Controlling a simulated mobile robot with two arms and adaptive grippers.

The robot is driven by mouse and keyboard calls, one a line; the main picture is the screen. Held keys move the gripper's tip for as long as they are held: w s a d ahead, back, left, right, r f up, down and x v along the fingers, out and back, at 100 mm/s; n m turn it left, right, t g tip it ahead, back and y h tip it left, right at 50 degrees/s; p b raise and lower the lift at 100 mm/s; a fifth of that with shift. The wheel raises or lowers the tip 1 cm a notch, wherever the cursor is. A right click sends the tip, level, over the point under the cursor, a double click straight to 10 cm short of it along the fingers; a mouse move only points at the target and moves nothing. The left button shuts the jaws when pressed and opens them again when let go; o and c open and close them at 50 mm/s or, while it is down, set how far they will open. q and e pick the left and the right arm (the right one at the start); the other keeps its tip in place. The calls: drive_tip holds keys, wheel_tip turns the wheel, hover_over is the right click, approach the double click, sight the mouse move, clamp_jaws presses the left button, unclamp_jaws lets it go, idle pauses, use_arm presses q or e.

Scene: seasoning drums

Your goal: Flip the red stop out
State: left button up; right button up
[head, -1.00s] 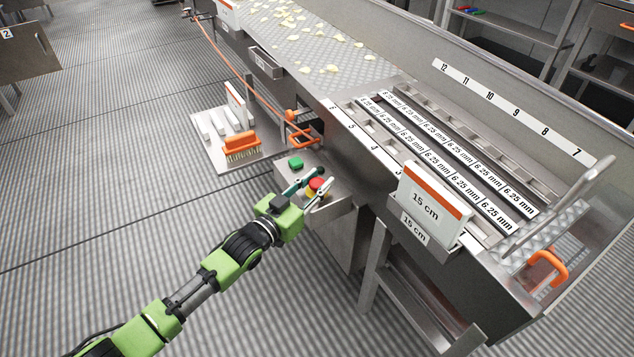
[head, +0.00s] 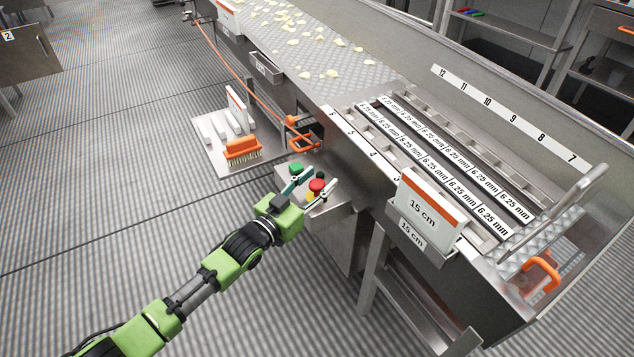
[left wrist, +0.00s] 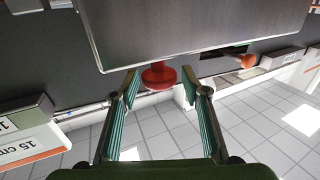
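The red stop (head: 317,185) is a round red knob on top of a small metal control box (head: 345,192) at the side of the machine. My left gripper (head: 323,179) is over this box, with its fingers spread and the red stop showing between them. In the left wrist view, a red knob (left wrist: 158,76) shows just beyond and between the open fingertips (left wrist: 160,80). Nothing is held between the fingers. Whether a finger touches the knob is hard to tell. My right gripper is not in view.
A green button (head: 296,168) is on the same box, left of the gripper. An orange brush (head: 242,150) lies on a metal shelf behind. A "15 cm" sign (head: 428,208) and the machine's side stand close on the right. Open floor lies to the left.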

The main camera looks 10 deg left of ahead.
use_arm(q)
drive_tip(key=shift+f, duration=0.1)
drive_tip(key=shift+s+a, duration=0.2)
drive_tip(key=shift+s, duration=0.1)
drive_tip(key=v, duration=1.1)
drive_tip(key=shift+s, duration=0.15)
